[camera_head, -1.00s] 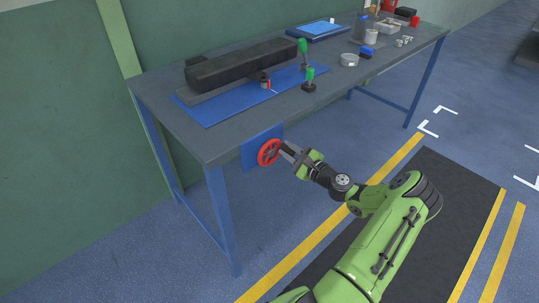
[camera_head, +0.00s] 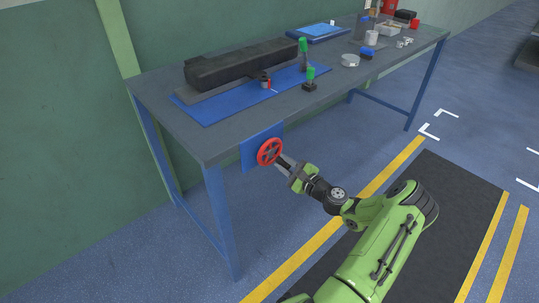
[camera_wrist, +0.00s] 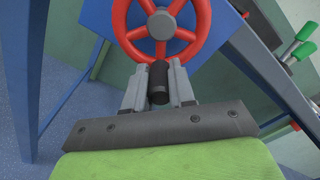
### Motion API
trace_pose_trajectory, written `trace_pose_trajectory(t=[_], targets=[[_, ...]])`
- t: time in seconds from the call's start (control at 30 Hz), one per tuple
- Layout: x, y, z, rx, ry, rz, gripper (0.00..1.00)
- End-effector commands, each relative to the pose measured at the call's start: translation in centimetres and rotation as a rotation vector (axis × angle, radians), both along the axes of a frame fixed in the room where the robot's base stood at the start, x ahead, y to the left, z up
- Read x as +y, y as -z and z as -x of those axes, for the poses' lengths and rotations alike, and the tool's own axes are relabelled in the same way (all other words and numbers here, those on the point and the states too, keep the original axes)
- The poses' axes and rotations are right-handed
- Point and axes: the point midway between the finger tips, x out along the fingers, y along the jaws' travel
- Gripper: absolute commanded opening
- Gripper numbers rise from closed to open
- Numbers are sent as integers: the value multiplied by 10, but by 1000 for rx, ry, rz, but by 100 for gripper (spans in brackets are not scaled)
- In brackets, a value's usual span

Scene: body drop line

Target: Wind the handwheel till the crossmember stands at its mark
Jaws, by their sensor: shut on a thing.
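The red handwheel (camera_head: 270,152) is mounted on a blue plate (camera_head: 250,150) at the front edge of the bench. In the wrist view the handwheel (camera_wrist: 160,25) shows its spokes and grey hub. My gripper (camera_head: 281,161) is at the lower right of the wheel. In the wrist view my gripper (camera_wrist: 158,88) is shut on the black handle (camera_wrist: 158,82), at the bottom of the rim. The dark crossmember (camera_head: 240,64) lies on the bench above a blue sheet. A small post with a red mark (camera_head: 266,82) stands by its front side; the exact gap cannot be told.
Two green-topped items (camera_head: 309,78) stand on the bench right of the crossmember. Farther back are a white round dish (camera_head: 349,60), a blue tray (camera_head: 318,32) and several small parts. A blue bench leg (camera_head: 221,215) stands left below the wheel.

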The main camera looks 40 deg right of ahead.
Motion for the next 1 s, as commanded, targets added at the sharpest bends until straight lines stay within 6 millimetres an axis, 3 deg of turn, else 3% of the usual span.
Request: trace_pose_trajectory(t=[0.17, 0.4, 0.67, 1.0], targets=[[5, -4, -1, -10, -9, -1, 0], [27, 1, -1, -13, -10, -3, 0], [27, 1, -1, -14, -7, 2, 0], [50, -10, 0, -16, -3, 2, 0]])
